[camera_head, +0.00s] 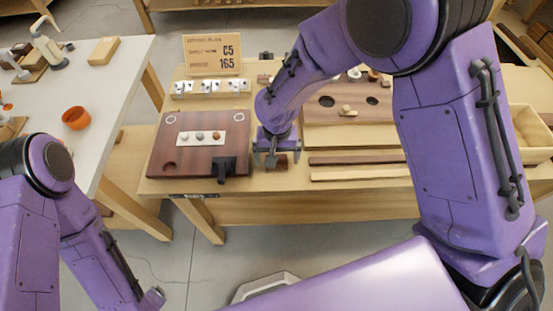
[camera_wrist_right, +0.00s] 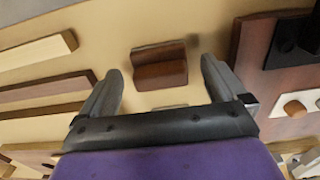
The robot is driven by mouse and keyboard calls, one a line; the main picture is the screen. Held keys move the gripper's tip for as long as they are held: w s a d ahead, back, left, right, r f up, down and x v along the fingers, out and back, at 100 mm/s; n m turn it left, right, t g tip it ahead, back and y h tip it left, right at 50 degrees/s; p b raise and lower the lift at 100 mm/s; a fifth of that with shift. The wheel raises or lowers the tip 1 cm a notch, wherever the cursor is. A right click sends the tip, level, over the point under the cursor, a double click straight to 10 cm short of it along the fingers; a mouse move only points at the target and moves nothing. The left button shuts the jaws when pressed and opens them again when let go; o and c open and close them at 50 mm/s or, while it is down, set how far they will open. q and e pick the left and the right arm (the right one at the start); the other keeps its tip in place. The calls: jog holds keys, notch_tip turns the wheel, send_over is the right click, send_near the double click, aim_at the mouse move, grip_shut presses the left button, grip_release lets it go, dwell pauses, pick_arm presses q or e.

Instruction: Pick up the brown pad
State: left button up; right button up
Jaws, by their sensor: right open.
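The brown pad (camera_wrist_right: 160,76) is a small reddish-brown block with a raised back part, lying on the light wood bench top. In the head view it shows partly (camera_head: 282,160), just below my right gripper (camera_head: 276,151). In the right wrist view my right gripper (camera_wrist_right: 161,75) is open, with one finger on each side of the pad and clear gaps to both. The fingers do not touch the pad. Part of my left arm shows at the lower left of the head view; its gripper is out of the picture.
A dark reddish-brown board (camera_head: 171,154) with a black clamp (camera_head: 227,168) lies left of the pad. Long wood strips (camera_head: 357,159) lie to the right, near a board with round holes (camera_head: 327,102). A sign (camera_head: 212,54) stands behind. A white table (camera_head: 97,87) is at the left.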

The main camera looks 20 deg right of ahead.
jog(key=shift+f, duration=0.6)
jog(key=c, duration=1.1)
jog(key=shift+r, duration=0.1)
jog(key=shift+c, duration=0.2)
